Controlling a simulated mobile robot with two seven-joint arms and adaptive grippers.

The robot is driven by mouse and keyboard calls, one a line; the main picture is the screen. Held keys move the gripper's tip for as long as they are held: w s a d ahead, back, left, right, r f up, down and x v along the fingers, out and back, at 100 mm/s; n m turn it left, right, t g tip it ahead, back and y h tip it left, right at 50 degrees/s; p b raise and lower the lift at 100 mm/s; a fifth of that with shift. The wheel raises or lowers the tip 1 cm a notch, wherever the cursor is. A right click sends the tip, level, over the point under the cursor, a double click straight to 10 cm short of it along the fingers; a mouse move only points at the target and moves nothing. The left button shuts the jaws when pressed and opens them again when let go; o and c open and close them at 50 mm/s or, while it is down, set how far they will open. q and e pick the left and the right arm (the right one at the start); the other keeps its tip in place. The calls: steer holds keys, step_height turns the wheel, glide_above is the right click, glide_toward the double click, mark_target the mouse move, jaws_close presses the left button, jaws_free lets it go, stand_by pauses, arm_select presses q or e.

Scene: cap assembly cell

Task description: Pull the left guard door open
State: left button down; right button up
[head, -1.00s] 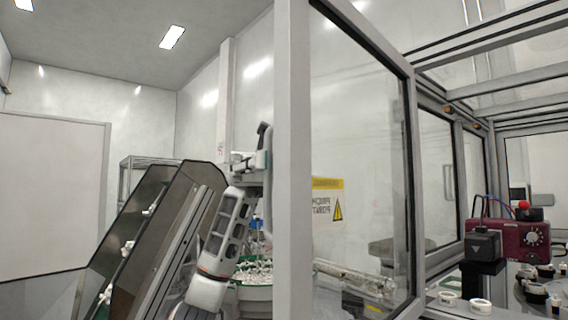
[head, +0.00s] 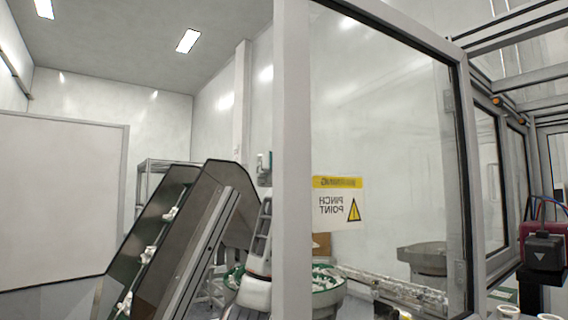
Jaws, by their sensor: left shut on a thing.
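The left guard door (head: 292,120) stands swung open toward me, its pale frame post upright in the middle of the head view. Its clear pane carries a yellow-and-white pinch point sign (head: 337,200), seen mirrored from behind. My left gripper (head: 264,170) is at the left side of this post, shut on the door handle. The post hides most of the gripper, and the handle itself is hidden now. My left forearm rises below it, beside the post. My right gripper is not in view.
An inclined conveyor (head: 180,240) with white parts stands at the left. A green-rimmed bowl feeder (head: 328,290) shows through the pane. A dark red machine unit (head: 545,245) is at the right, inside the cell frame. A blank white panel (head: 60,200) stands far left.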

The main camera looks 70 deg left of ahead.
arm_select(q)
steer(key=shift+a, duration=0.25)
steer(key=c, duration=2.5)
jaws_free()
steer(key=shift+d, duration=0.1)
steer(key=shift+v, duration=3.8)
steer(key=shift+r, duration=0.1)
